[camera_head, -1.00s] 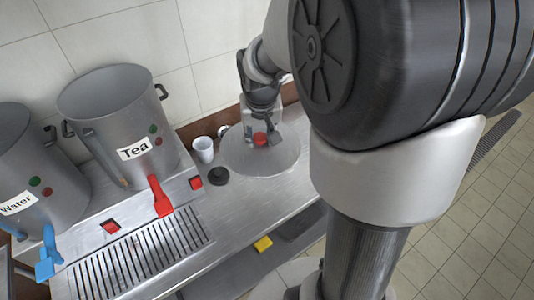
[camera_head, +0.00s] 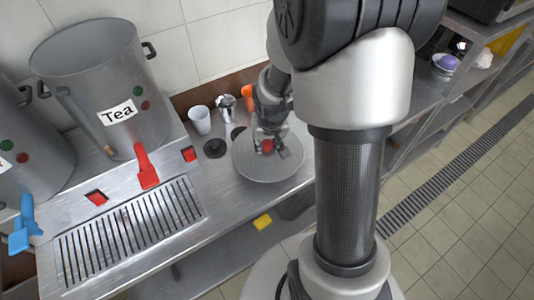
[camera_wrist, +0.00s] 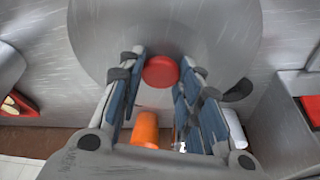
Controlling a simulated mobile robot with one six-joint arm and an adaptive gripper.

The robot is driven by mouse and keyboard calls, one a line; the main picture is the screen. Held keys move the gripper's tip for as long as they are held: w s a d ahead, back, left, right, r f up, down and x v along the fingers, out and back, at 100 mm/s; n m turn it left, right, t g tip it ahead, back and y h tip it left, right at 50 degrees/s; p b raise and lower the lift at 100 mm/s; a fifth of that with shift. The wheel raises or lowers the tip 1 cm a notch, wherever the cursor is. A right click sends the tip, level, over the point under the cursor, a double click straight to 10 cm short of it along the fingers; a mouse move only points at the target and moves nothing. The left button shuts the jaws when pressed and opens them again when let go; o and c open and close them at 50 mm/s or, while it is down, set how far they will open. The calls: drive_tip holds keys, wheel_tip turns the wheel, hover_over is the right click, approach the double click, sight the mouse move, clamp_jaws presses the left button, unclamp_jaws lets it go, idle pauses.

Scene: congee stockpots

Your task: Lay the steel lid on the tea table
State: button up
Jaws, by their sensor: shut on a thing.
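The steel lid (camera_head: 258,170) is a round grey disc with a red knob (camera_head: 267,145). My gripper (camera_head: 270,148) is shut on the knob from above. In the wrist view the fingers stand on either side of the red knob (camera_wrist: 161,71), with the lid (camera_wrist: 215,35) flat beyond them. The lid appears roughly level over the steel counter (camera_head: 225,185), which looks to be the tea table. I cannot tell whether the lid touches the counter. The tea stockpot (camera_head: 105,85), labelled Tea, stands to the left, open at the top.
A white cup (camera_head: 200,121), a black disc (camera_head: 214,148), a small metal item (camera_head: 226,104) and an orange object (camera_head: 247,92) are near the lid. A drip grate (camera_head: 130,230) lies at the left front. A yellow item (camera_head: 262,221) is on the shelf below.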

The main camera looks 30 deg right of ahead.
sight(268, 152)
wheel_tip(268, 152, down, 5)
drive_tip(key=shift+r+b, duration=0.15)
drive_tip(key=shift+b, duration=0.85)
drive_tip(key=shift+r, duration=0.15)
drive_tip(key=o, duration=0.8)
drive_tip(key=shift+f, duration=0.2)
drive_tip(key=shift+c, duration=0.2)
drive_tip(key=o, duration=0.4)
drive_tip(key=shift+o, duration=0.2)
drive_tip(key=shift+r, duration=0.1)
drive_tip(key=s+a+r+n+t+p, duration=0.1)
drive_tip(key=s+a+r+p, duration=0.2)
drive_tip(key=r, duration=0.8)
drive_tip(key=s+a+r+n+p, duration=0.15)
drive_tip(key=s+a+r, duration=0.35)
drive_tip(key=r, duration=0.6)
drive_tip(key=s+a+r+n, duration=0.1)
drive_tip(key=s+a+r, duration=0.1)
drive_tip(key=s, duration=0.3)
drive_tip(key=s+a+r+y, duration=0.1)
drive_tip(key=s+a+r, duration=0.1)
drive_tip(key=s, duration=0.4)
drive_tip(key=shift+s+a+r+n, duration=0.2)
drive_tip(key=shift+r+n, duration=0.15)
drive_tip(key=shift+r, duration=0.4)
